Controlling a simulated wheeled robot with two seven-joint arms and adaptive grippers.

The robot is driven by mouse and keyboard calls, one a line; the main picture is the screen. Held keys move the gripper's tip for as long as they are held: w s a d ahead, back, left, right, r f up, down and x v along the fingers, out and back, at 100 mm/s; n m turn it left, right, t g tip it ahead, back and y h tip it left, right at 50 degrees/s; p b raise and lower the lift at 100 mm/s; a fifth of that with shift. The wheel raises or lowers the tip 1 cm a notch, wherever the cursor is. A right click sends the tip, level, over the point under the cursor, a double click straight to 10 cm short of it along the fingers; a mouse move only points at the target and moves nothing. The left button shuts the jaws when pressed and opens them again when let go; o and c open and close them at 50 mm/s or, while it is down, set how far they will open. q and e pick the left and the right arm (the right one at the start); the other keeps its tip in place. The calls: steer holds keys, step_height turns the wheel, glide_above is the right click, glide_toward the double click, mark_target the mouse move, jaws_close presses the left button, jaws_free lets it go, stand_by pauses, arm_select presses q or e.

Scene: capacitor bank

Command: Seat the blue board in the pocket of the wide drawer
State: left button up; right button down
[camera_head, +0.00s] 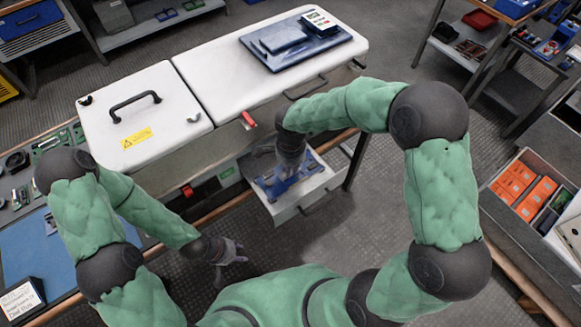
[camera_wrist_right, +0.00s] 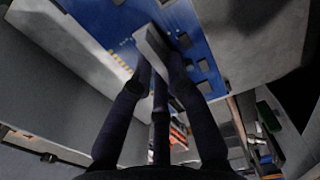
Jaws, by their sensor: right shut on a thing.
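The blue board (camera_head: 301,185) is over the wide drawer (camera_head: 312,200), which is pulled out of the white cabinet. My right gripper (camera_head: 279,180) points down at the board and covers part of it. In the right wrist view the fingers (camera_wrist_right: 158,70) are closed on a grey block standing on the blue board (camera_wrist_right: 105,20). A pale drawer wall (camera_wrist_right: 60,45) runs close along the board's edge there. The pocket is hidden, and I cannot tell whether the board lies flat in it. My left gripper (camera_head: 234,254) is empty, with its fingers apart, low in front of the cabinet.
The white cabinet top has a lid with a black handle (camera_head: 134,101) and a dark tray (camera_head: 296,45). A red latch (camera_head: 248,120) is on its front edge. A blue mat (camera_head: 40,255) lies at left. Orange boxes (camera_head: 525,185) stand at right. Floor right of the drawer is clear.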

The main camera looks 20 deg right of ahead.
steer(key=shift+f, duration=0.25)
steer(key=c, duration=1.1)
jaws_free()
steer(key=shift+c, duration=0.2)
step_height(320, 180, up, 8)
steer(key=shift+f, duration=0.2)
